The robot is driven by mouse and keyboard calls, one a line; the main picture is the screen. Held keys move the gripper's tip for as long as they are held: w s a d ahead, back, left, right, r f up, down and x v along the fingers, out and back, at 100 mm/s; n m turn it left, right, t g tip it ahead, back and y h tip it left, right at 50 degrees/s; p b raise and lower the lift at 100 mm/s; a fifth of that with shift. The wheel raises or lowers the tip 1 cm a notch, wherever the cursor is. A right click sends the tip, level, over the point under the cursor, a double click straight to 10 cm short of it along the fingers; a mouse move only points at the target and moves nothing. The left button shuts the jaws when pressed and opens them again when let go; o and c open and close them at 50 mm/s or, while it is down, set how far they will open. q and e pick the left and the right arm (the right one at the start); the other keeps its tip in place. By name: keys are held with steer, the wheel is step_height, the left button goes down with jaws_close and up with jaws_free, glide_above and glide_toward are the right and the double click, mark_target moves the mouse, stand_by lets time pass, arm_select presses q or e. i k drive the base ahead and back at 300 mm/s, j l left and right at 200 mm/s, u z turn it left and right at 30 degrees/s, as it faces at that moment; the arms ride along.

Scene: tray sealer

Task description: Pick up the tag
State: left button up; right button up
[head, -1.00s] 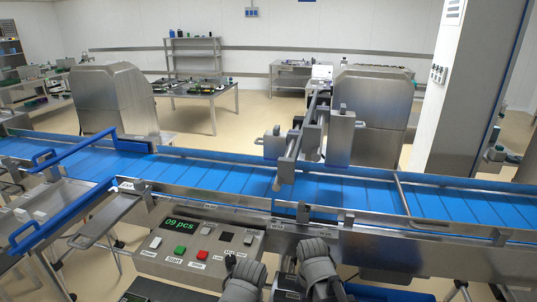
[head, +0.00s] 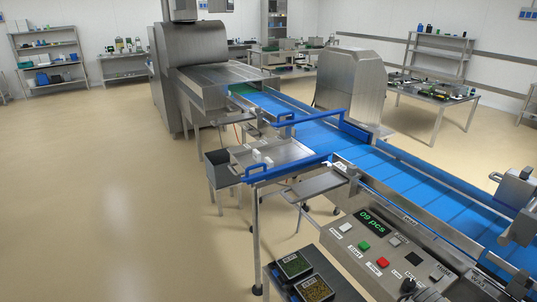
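I cannot make out a tag for certain in the head view. A small pale piece (head: 342,165) sits by the near end of the blue guard rail, beside a flat metal plate (head: 314,186); it is too small to identify. Small white blocks (head: 258,157) lie on the metal side table (head: 290,153) left of the conveyor. Neither of my grippers is in view.
A blue conveyor (head: 385,172) runs from back left to front right. The control panel (head: 375,222) reads "09 pcs". Two filled black trays (head: 294,266) (head: 315,289) lie on a dark surface at the bottom. A dark bin (head: 220,167) stands left; the left floor is clear.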

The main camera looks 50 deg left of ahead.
mark_target(257, 156)
steer(key=u, duration=1.65)
steer(key=i+j+z, duration=0.25)
steer(key=i+j, duration=0.2)
steer(key=i+j+z, duration=0.25)
steer(key=i+j, duration=0.35)
